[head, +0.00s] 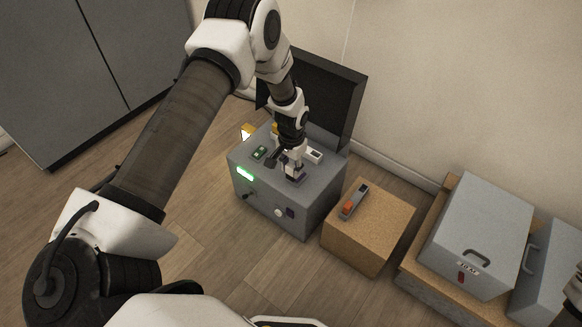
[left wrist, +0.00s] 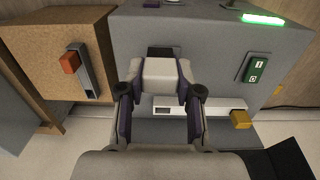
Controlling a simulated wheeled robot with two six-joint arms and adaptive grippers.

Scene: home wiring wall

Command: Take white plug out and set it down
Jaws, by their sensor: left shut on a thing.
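My left gripper (head: 291,166) is over the top of the grey box (head: 318,208), in front of its raised dark lid (head: 330,95). In the left wrist view my left gripper (left wrist: 158,100) is shut on the white plug (left wrist: 160,69), with one finger on each side of it. A dark socket (left wrist: 164,52) shows just beyond the plug. I cannot tell whether the plug's prongs are clear of the socket.
A cardboard box (head: 352,245) stands beside the grey box, with a grey tool with an orange part (head: 355,201) on top. The box top carries a green switch (left wrist: 256,70) and a white bar (left wrist: 215,106). Grey cases (head: 479,235) stand at the right.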

